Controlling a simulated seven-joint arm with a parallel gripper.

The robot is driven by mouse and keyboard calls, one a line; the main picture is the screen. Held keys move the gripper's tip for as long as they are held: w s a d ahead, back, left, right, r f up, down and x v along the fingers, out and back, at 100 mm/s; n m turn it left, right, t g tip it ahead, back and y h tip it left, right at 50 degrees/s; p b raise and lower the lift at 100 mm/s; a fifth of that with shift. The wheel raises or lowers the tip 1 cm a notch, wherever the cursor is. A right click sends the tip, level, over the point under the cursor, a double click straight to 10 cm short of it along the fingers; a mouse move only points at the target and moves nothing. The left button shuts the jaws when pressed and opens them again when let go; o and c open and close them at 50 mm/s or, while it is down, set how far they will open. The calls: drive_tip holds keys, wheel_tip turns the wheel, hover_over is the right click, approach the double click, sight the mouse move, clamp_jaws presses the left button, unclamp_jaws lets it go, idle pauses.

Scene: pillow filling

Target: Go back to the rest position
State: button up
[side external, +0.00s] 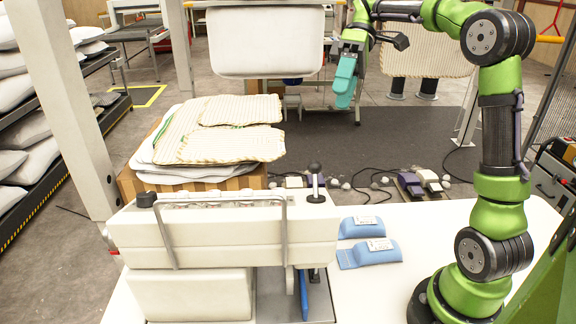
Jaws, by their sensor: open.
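My gripper (346,90) hangs at the top centre of the side external view, at the end of my green and dark arm. It points downward, with a teal part at its end, and is open. I see nothing clearly held in it, though the gap between its fingers is hard to make out. It is in the air, apart from the white table (450,222) and the machine. Two blue labelled pieces lie on the table: a rear one (350,234) and a front one (356,258).
A cream machine (215,238) with a metal bar stands on the table's left. Behind it, striped and white pillow covers (228,142) are stacked on a cardboard box (190,184). A white panel (265,42) hangs left of my gripper. Pedals (418,184) and cables lie on the dark mat.

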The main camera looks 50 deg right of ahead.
drive_tip(key=s+f+m+t+h, duration=0.1)
drive_tip(key=s+f+m+h, duration=0.4)
drive_tip(key=f, duration=0.4)
drive_tip(key=s+a+m+t+h, duration=0.2)
drive_tip(key=s+a+t, duration=0.3)
drive_tip(key=a+t, duration=0.4)
drive_tip(key=shift+f+m, duration=0.45)
drive_tip(key=shift+m, duration=0.05)
drive_tip(key=shift+a, duration=0.1)
